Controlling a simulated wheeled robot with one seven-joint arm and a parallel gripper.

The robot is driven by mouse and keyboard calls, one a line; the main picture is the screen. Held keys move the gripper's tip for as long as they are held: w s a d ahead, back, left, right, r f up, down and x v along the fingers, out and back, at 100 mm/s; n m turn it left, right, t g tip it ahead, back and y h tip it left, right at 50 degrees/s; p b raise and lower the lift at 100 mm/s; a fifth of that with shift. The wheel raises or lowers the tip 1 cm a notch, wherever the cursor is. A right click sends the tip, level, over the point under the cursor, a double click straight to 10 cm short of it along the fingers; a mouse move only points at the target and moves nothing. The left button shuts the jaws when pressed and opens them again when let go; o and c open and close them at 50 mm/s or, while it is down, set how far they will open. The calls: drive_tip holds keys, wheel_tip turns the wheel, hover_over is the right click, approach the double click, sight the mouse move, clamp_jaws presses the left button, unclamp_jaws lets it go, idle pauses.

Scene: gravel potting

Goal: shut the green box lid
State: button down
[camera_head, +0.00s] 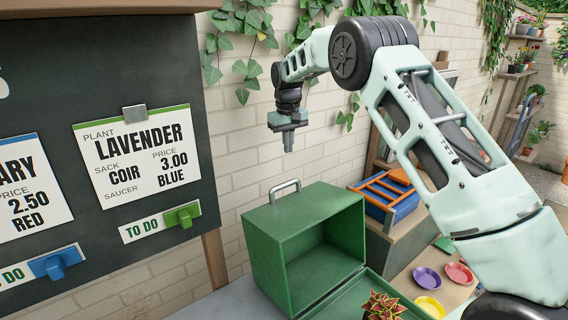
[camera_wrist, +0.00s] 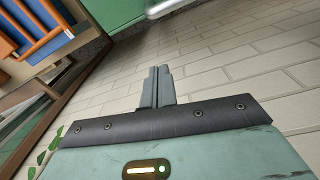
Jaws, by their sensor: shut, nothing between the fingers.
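The green box (camera_head: 300,245) stands on the surface at the lower middle of the head view, with a metal handle (camera_head: 285,187) on top. Its front is open and the inside looks empty. Its green lid (camera_head: 365,298) is folded down flat in front of the opening, partly cut off by the frame's lower edge. My gripper (camera_head: 288,143) hangs above and behind the box, apart from it, fingers pointing down. In the wrist view my gripper's fingers (camera_wrist: 157,85) are together with nothing between them, and a green edge of the box (camera_wrist: 113,12) shows at the top.
A red-tipped succulent (camera_head: 384,306) is in front of the lid. A blue crate with an orange rack (camera_head: 385,195) stands right of the box. Purple (camera_head: 426,277), red (camera_head: 459,273) and yellow (camera_head: 430,306) saucers lie further right. A dark order board (camera_head: 100,120) fills the left. A brick wall is behind.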

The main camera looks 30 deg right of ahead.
drive_tip(key=s+f+p, duration=0.3)
drive_tip(key=f+p, duration=0.3)
drive_tip(key=f, duration=0.2)
drive_tip(key=shift+d+f, duration=0.25)
drive_tip(key=shift+f, duration=0.15)
drive_tip(key=shift+s+r, duration=0.1)
